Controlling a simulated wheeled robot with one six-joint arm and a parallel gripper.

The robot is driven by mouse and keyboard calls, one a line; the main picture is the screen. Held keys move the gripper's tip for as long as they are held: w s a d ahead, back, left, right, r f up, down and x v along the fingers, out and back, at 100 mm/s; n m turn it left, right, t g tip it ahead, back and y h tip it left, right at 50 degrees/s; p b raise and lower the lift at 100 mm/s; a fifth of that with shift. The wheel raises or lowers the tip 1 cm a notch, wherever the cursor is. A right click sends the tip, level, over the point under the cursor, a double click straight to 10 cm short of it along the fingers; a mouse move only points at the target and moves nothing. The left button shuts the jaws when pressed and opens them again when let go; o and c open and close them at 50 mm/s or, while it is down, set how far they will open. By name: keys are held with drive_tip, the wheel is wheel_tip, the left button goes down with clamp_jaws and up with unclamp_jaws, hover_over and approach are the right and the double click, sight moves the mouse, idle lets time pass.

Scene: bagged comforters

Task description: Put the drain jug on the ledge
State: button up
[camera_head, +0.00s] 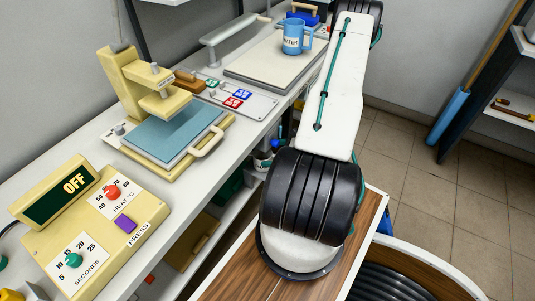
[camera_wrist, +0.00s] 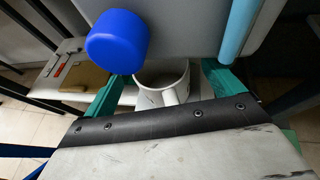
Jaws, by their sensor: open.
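In the wrist view, a whitish jug (camera_wrist: 160,77) with a handle stands between the fingers of my gripper (camera_wrist: 163,76). Its handle points toward my palm. The two green fingers are apart on either side of it, and I cannot tell whether they touch it. I see no label that confirms it as the drain jug. In the head view, a blue jug marked WATER (camera_head: 294,38) stands upright on a pale press plate (camera_head: 270,70) at the back of the bench. My gripper is hidden behind my arm there. I cannot tell which surface is the ledge.
In the wrist view, a blue rounded object (camera_wrist: 117,42) and a light-blue cylinder (camera_wrist: 240,42) are close to the fingers. In the head view, a heat press (camera_head: 175,128) and control box (camera_head: 92,222) occupy the bench (camera_head: 68,156). Tiled floor (camera_head: 400,150) is open at right.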

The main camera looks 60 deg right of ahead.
drive_tip(key=v, duration=0.9)
drive_tip(key=shift+s, duration=0.3)
